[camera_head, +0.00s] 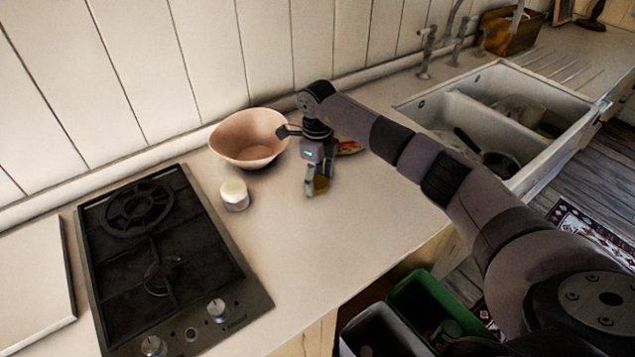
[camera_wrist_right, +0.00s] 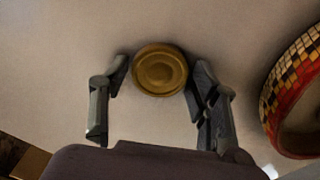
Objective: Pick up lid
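The lid (camera_wrist_right: 160,70) is a small round golden-brown disc with raised rings, lying on the pale counter in the right wrist view. In the head view it shows as a small brownish disc (camera_head: 321,184), partly hidden by my right gripper. My right gripper (camera_head: 318,186) points down at the counter with its fingers spread around the lid. In the wrist view the fingers of this gripper (camera_wrist_right: 157,80) stand on either side of the lid. A small gap shows at the left finger; the right finger is very close, and I cannot tell whether it touches. My left gripper is not in view.
A pinkish bowl (camera_head: 247,140) and a white jar (camera_head: 234,194) stand left of the gripper. A patterned red and yellow dish (camera_wrist_right: 292,95) lies just right of it. The hob (camera_head: 165,260) is at left, the sink (camera_head: 480,122) at right. The front counter is clear.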

